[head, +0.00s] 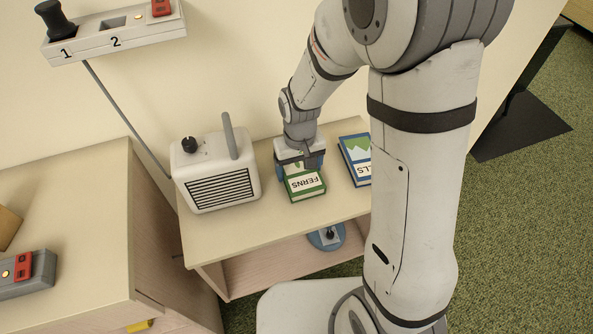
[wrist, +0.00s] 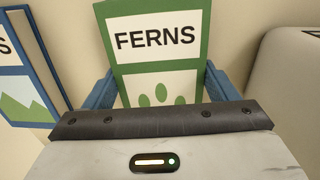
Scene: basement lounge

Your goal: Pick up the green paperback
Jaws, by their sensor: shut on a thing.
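The green paperback (head: 306,186) has a white label reading "FERNS" and lies on the small wooden shelf unit in the head view. My gripper (head: 300,163) is over its far part, with blue fingers on both sides of it. In the wrist view the green paperback (wrist: 157,50) sits between the two blue fingers of my gripper (wrist: 160,88), which is shut on it. The near end of the book in the wrist view is hidden by my gripper's body. I cannot tell whether the book is clear of the shelf top.
A white heater-like box (head: 216,172) with a grille and upright handle stands left of the book. A blue book (head: 355,160) lies to the right, partly behind my arm. The shelf top (head: 235,232) is bare in front. A wall panel (head: 112,32) hangs above.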

